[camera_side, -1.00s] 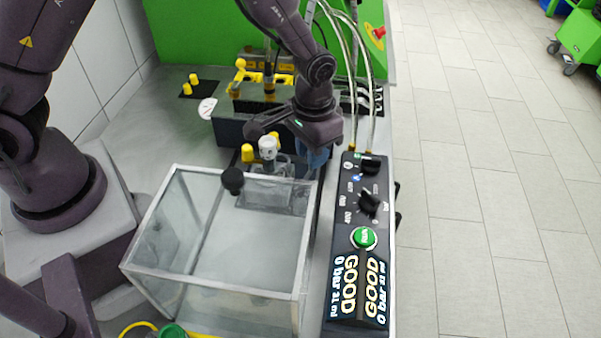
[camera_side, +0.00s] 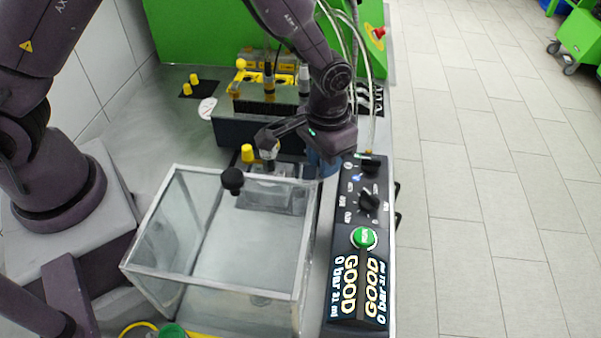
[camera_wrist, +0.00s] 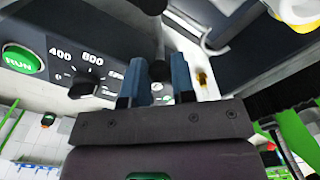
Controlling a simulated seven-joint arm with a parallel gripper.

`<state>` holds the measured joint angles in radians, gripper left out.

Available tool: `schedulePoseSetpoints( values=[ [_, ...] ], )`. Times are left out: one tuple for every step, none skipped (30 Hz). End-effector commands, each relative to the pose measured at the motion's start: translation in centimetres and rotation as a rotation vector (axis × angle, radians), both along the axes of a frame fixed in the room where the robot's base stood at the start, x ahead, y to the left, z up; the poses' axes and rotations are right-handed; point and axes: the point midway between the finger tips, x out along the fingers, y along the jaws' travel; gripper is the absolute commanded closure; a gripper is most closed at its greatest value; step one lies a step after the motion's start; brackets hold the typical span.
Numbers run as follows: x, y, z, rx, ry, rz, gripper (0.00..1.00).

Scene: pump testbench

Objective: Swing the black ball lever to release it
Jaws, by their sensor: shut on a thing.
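My gripper (camera_wrist: 160,86) has its two blue fingers close around a small black ball (camera_wrist: 159,70) in the wrist view. It looks like the ball end of a lever, but its stem is hidden. In the side view my gripper (camera_side: 322,163) is low beside the left edge of the control panel, at the tank's back right corner. Its fingertips and what they hold are mostly hidden there. Another black ball (camera_side: 232,180) stands over the tank's back edge, left of and clear of my gripper.
A glass tank (camera_side: 297,296) stands in front. The black control panel (camera_side: 350,228), with knobs and a green button, is close on the right. A yellow cap (camera_side: 247,153) and a dark block with yellow parts (camera_side: 232,133) are behind. Hoses (camera_side: 372,75) run close to my wrist.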

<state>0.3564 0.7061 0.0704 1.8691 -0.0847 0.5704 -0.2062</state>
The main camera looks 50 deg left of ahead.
Motion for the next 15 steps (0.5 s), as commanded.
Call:
schedulePoseSetpoints(
  values=[
    [-0.01,-0.18,0.00,-0.001,0.001,-0.001,0.85],
    [0.00,-0.19,0.00,-0.001,0.001,0.000,0.85],
    [0.00,-0.18,0.01,-0.001,0.000,0.000,0.85],
    [0.00,-0.17,0.01,-0.001,0.000,0.000,0.85],
    [0.01,-0.17,0.01,-0.001,0.000,0.000,0.85],
    [0.01,-0.17,0.02,-0.001,0.000,0.000,0.85],
    [0.02,-0.17,0.02,-0.001,0.000,0.000,0.85],
    [0.02,-0.17,0.02,-0.001,0.000,0.000,0.85],
    [0.00,-0.20,0.02,-0.001,0.000,0.000,0.85],
    [0.00,-0.25,0.03,-0.001,-0.001,0.000,0.85],
    [-0.01,-0.32,0.03,-0.001,-0.001,-0.001,0.85],
    [-0.04,-0.45,0.03,-0.001,-0.001,-0.001,0.86],
    [-0.06,-0.57,0.04,-0.001,-0.001,-0.001,0.85],
    [-0.10,-0.71,0.04,-0.001,-0.001,-0.001,0.86],
    [-0.15,-0.93,0.05,-0.001,-0.001,-0.001,0.85]
  ],
)
